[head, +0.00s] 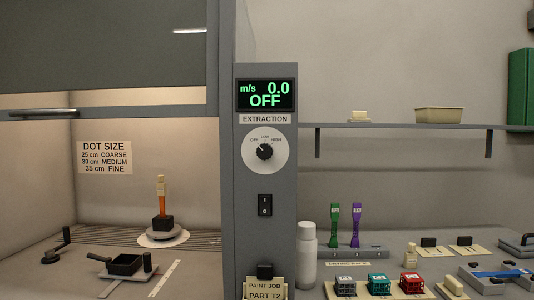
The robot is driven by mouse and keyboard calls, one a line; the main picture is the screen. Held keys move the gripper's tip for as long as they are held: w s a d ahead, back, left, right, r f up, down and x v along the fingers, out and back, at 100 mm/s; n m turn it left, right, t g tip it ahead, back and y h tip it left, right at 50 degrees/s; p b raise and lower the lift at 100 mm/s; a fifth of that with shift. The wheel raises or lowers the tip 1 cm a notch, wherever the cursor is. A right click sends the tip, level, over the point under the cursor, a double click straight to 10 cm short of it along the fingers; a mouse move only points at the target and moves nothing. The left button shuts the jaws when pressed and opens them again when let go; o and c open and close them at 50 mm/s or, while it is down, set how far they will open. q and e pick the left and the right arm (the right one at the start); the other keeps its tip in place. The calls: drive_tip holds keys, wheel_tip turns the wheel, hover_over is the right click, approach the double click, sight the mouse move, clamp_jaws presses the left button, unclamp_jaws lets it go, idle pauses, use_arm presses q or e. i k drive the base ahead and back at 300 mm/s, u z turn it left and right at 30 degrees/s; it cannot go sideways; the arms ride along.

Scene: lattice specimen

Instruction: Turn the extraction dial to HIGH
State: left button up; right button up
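The extraction dial (264,152) is a black knob on a round white plate, fixed to the grey column in the middle of the head view. The plate carries the marks OFF, LOW and HIGH from left to right. The knob's pointer appears turned to the upper left, towards OFF. The display (265,95) above it reads "m/s 0.0 OFF" in green. A label (265,119) reading EXTRACTION sits between display and dial. Neither of my grippers shows in the head view.
A black rocker switch (265,205) sits below the dial. Left is a fume hood with a raised sash (105,45). A white bottle (307,255) stands right of the column's foot, near a drying rack with a green and a purple tool. The space before the dial looks clear.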

sight(265, 151)
drive_tip(key=z, duration=1.05)
drive_tip(key=i, duration=0.8)
drive_tip(key=u, duration=0.85)
